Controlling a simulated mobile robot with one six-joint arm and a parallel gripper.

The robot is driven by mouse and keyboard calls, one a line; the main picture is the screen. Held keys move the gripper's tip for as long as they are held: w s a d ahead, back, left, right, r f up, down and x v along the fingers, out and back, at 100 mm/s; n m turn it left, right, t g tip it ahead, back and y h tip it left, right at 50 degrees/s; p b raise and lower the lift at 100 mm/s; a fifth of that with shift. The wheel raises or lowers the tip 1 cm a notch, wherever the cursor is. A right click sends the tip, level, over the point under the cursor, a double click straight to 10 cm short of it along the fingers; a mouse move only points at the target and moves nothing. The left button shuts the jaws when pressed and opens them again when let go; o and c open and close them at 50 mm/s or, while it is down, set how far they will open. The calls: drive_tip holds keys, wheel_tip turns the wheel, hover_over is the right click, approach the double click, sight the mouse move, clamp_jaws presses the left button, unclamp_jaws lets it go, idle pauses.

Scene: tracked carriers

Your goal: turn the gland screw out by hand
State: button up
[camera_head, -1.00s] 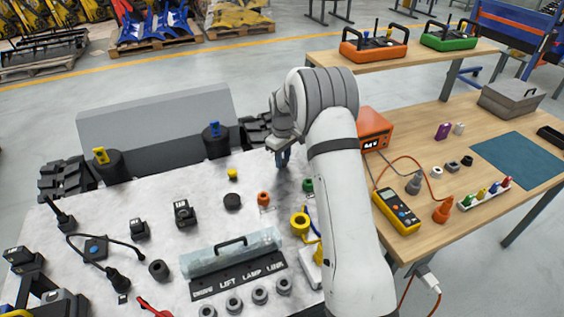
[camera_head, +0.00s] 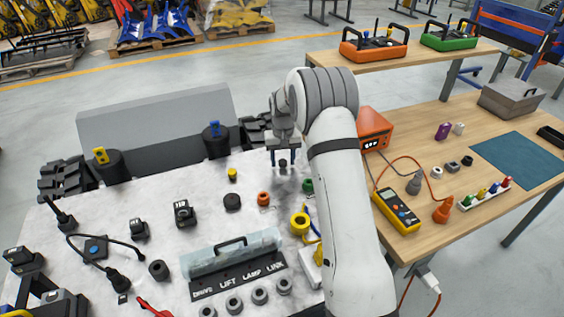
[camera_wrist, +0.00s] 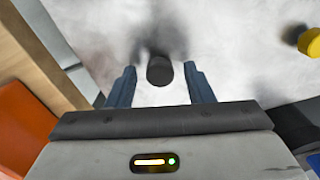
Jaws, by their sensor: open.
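My gripper (camera_head: 284,160) is over the far right part of the pale carrier top, pointing down. Its two blue fingers are apart. A small dark round knob, probably the gland screw (camera_wrist: 159,71), stands between the fingers in the wrist view, with a visible gap on each side. It also shows as a dark spot between the fingers in the head view (camera_head: 283,163). I cannot make out any thread, or how far the knob stands out of the surface.
A yellow knob (camera_head: 232,174), a black round cap (camera_head: 232,201), an orange ring (camera_head: 263,198) and a green ring (camera_head: 308,185) are nearby. An orange meter box (camera_head: 375,130) stands on the wooden bench right of my arm. A clear cover with a handle (camera_head: 232,252) lies nearer.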

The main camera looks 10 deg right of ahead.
drive_tip(key=m, duration=2.1)
drive_tip(key=shift+c, duration=0.4)
drive_tip(key=c, duration=0.7)
drive_tip(key=n, duration=0.7)
drive_tip(key=shift+c, duration=0.2)
drive_tip(key=shift+n, duration=1.3)
